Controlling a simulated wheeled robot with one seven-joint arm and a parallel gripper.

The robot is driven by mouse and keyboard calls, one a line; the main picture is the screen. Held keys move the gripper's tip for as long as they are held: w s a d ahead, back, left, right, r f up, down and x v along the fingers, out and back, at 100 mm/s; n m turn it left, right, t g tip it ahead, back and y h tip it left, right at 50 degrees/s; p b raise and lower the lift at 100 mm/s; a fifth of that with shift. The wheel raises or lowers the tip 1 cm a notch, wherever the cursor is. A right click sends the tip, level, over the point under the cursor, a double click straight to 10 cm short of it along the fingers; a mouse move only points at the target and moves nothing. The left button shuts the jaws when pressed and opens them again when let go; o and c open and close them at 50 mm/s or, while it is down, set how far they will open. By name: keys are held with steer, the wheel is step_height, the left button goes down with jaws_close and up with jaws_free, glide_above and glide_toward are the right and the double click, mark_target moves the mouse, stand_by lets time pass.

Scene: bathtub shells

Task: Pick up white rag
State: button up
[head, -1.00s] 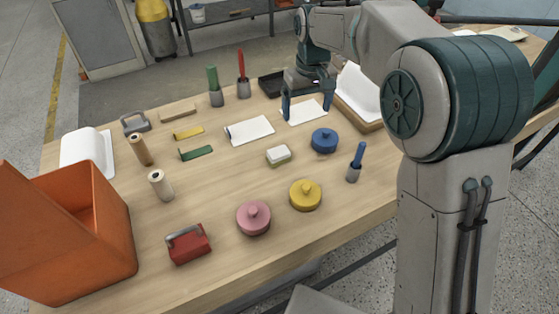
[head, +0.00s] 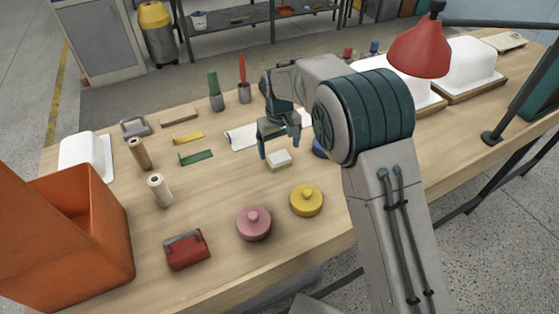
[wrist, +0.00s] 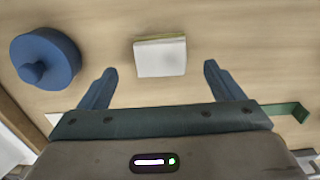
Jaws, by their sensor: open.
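A small folded-looking white piece (head: 279,158) with a yellow-green underside lies on the table; I cannot tell if it is a rag or a sponge. It also shows in the wrist view (wrist: 160,58), just past the fingertips and centred between them. A flat white sheet (head: 240,137) lies behind my gripper, partly hidden by it. My gripper (head: 279,147) is open and empty, pointing down above and just behind the small white piece. In the wrist view its two fingers (wrist: 160,70) are spread, with bare table between them.
A blue round lid (wrist: 45,60) lies beside the small piece, mostly hidden by my arm in the head view. Yellow (head: 306,200) and pink (head: 253,223) lids lie nearer. A green strip (head: 196,157) lies left. An orange bin (head: 90,235) stands front left. A red lamp (head: 420,50) overhangs the right.

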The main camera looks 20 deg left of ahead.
mark_target(279, 157)
step_height(279, 157, down, 5)
steer(key=shift+s+r+p, duration=0.1)
steer(key=shift+s+p, duration=0.05)
steer(key=shift+p, duration=0.2)
steer(key=c, duration=1.1)
steer(key=shift+o, duration=0.2)
steer(key=shift+r, duration=0.1)
